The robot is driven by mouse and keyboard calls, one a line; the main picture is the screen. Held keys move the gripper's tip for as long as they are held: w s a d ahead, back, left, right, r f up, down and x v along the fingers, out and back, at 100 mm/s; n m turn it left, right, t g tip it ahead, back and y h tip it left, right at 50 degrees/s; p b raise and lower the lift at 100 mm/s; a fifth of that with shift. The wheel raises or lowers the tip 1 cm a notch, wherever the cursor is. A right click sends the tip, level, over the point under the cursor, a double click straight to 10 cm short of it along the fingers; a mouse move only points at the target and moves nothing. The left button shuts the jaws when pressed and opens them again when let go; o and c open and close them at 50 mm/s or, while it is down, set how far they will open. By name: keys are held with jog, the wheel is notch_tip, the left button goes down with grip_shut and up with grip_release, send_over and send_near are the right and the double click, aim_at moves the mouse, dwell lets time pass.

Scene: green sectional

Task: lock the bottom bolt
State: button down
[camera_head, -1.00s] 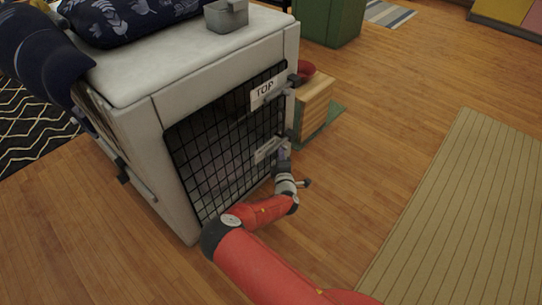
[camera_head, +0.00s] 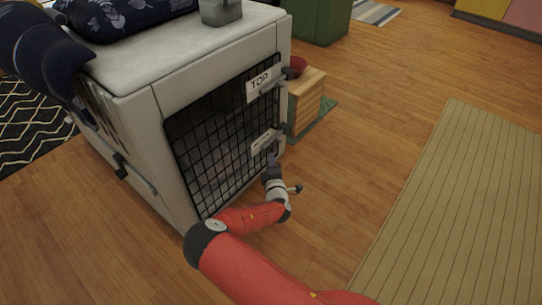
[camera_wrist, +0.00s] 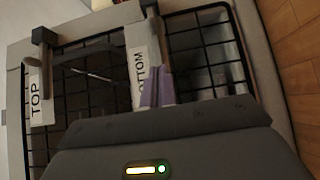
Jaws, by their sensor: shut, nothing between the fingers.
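The crate's black wire door (camera_head: 215,150) faces me and looks closed. A white label reading BOTTOM (camera_head: 264,143) sits low on its right side, with the bottom bolt (camera_head: 280,131) beside it at the door's edge. In the wrist view the BOTTOM label (camera_wrist: 140,66) stands sideways, with the bolt's metal bar (camera_wrist: 155,35) alongside. My gripper (camera_head: 271,160) is just below the label, fingers shut and empty. In the wrist view its purplish fingertips (camera_wrist: 157,93) overlap the bolt's lower end. I cannot tell whether they touch it. The bolt's exact position is partly hidden.
The TOP label (camera_head: 260,83) and top bolt (camera_head: 288,74) sit higher on the same edge. A wooden box (camera_head: 306,100) stands close behind the crate's right side. A grey container (camera_head: 221,12) is on the crate. Open wooden floor lies to the right.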

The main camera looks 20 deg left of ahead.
jog(key=v, duration=0.6)
jog(key=shift+p, duration=0.3)
jog(key=shift+s, duration=0.1)
jog(key=w+d+r+m+g+h+p, duration=0.2)
jog(key=d+r+m+g+h, duration=0.15)
jog(key=d+r+m, duration=0.35)
jog(key=w+d+r+m+g+h+p, duration=0.2)
jog(key=d+r+m+h, duration=0.2)
jog(key=d+r+m, duration=0.25)
jog(key=s+d+r+m+g+y+p, duration=0.1)
jog(key=s+d+r+m+g+p, duration=0.2)
jog(key=r, duration=0.7)
jog(key=s+d+r+m+g+y+p, duration=0.1)
jog(key=s+d+r, duration=0.3)
jog(key=s+r, duration=0.3)
jog(key=s+d+r+m+p, duration=0.1)
jog(key=s+d+r+m, duration=0.1)
jog(key=s+d+r, duration=0.35)
jog(key=s+d+r+m+g+y+p, duration=0.1)
jog(key=s+d+r, duration=0.2)
jog(key=s+r, duration=0.5)
jog(key=s+d+r+m+h+p, duration=0.1)
jog(key=s+d+r+m+h, duration=0.1)
jog(key=s, duration=0.7)
jog(key=shift+s+d+r, duration=0.2)
jog(key=shift+d+r, duration=0.6)
jog(key=shift+r, duration=0.15)
